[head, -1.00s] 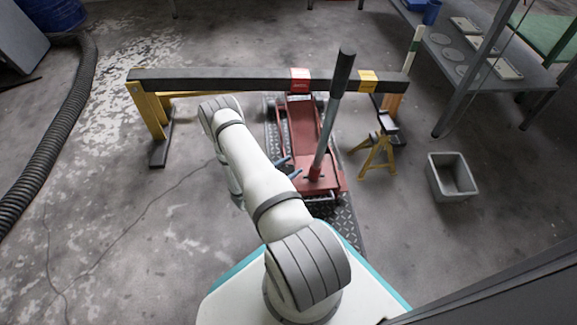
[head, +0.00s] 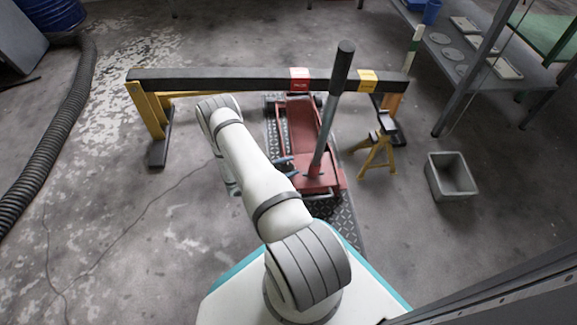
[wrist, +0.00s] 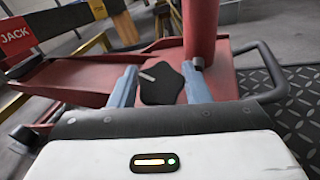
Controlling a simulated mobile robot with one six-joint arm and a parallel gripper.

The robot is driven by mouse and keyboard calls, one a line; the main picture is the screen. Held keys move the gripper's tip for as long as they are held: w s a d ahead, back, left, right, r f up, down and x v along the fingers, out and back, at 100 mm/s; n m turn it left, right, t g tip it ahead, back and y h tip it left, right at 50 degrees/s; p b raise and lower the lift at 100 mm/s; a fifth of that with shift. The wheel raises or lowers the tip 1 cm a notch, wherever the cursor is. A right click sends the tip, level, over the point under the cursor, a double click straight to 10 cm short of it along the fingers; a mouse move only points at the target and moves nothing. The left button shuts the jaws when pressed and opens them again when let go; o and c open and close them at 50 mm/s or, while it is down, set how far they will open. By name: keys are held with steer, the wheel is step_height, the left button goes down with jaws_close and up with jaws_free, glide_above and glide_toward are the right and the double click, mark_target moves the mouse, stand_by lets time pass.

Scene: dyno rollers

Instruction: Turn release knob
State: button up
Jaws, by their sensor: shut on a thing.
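The release knob (wrist: 160,85) is a black, lobed knob with a pale pointer mark on it, seen in the wrist view at the base of the red floor jack (wrist: 85,78). My gripper (wrist: 159,82) has its two blue fingers on either side of the knob and is shut on it. The jack's red handle socket (wrist: 201,30) rises just right of the knob. In the head view, my gripper (head: 285,166) is left of the base of the jack's long handle (head: 331,110); the knob cannot be made out there. The jack (head: 304,125) also shows there.
A dark beam (head: 220,80) on yellow stands crosses over the jack. A yellow jack stand (head: 376,150) and a grey bin (head: 452,176) stand to the right. A metal plate (head: 345,222) lies under the jack. The floor on the left is mostly clear.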

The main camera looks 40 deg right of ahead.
steer(key=shift+w+r+m+g, duration=0.15)
steer(key=shift+r+m+g, duration=0.05)
steer(key=shift+m+g, duration=0.1)
steer(key=o, duration=1)
steer(key=shift+c, duration=0.2)
steer(key=shift+f, duration=0.1)
steer(key=p+v, duration=0.2)
steer(key=v, duration=0.5)
steer(key=shift+a, duration=0.4)
